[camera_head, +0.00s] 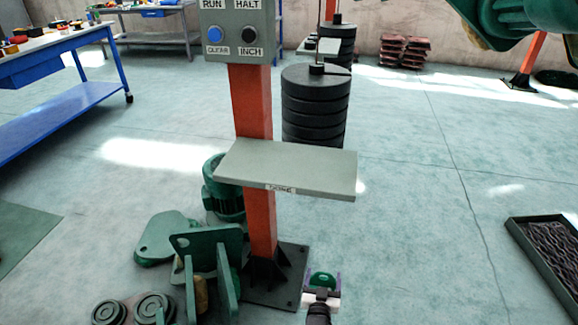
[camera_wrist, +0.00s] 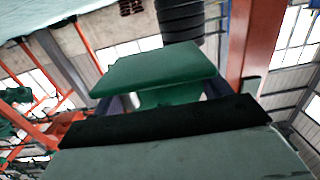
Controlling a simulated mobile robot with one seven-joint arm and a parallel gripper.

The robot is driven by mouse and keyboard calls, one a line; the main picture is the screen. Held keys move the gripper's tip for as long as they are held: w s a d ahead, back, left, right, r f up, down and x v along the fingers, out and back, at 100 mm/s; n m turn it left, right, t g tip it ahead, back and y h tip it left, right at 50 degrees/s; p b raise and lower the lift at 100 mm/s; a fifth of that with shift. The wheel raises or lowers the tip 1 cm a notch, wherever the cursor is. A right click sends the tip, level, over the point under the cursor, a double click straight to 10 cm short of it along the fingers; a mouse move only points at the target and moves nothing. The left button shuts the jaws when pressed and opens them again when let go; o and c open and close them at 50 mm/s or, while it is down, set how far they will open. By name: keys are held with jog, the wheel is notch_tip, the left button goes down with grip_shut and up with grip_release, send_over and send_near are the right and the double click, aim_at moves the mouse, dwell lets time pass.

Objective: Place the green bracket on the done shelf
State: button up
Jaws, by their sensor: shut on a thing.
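The green bracket (camera_head: 323,280) is held in my gripper (camera_head: 322,284) low in the head view, just right of the orange post's foot. In the wrist view the bracket (camera_wrist: 155,68) shows a flat green plate with a narrower part below it, between the dark fingers. The done shelf (camera_head: 290,165) is a bare grey plate fixed to the orange post, with a small label on its front edge. In the head view my gripper is below the shelf and slightly to its right, apart from it.
The orange post (camera_head: 253,110) carries a control box (camera_head: 237,30) above the shelf. Black stacked weights (camera_head: 316,105) hang behind the shelf. Green castings (camera_head: 210,250) crowd the floor left of the post. A black tray (camera_head: 545,250) lies at right; floor between is clear.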

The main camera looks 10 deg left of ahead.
jog(key=shift+s+d, duration=0.1)
jog(key=shift+w+a+r, duration=0.15)
jog(key=shift+w+a, duration=0.05)
jog(key=shift+w, duration=0.1)
dwell(0.3)
